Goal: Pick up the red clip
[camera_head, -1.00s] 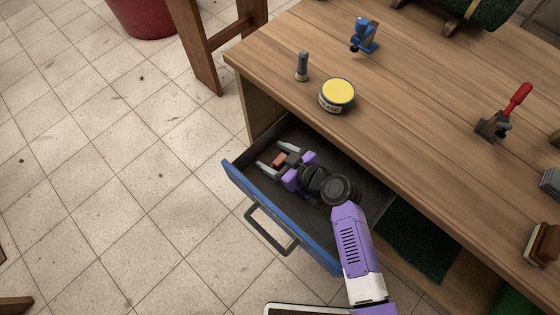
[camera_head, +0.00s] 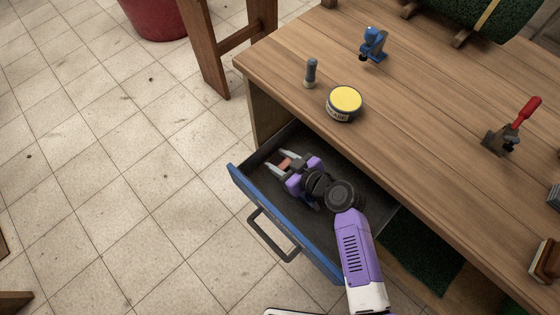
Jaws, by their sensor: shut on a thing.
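The red clip (camera_head: 285,163) is a small reddish piece between the fingers of my gripper (camera_head: 277,158). My gripper reaches into the open drawer (camera_head: 283,223) from the right and is shut on the clip. The clip is near the drawer's far left end. The fingers and the purple gripper body hide part of it. I cannot tell whether the clip touches the drawer floor.
The drawer has a blue front with a dark handle (camera_head: 271,236) and sits under the wooden workbench (camera_head: 430,140). On the bench are a yellow-lidded tin (camera_head: 345,101), a small grey cylinder (camera_head: 310,73), a blue tool (camera_head: 373,45) and a red-handled clamp (camera_head: 512,128).

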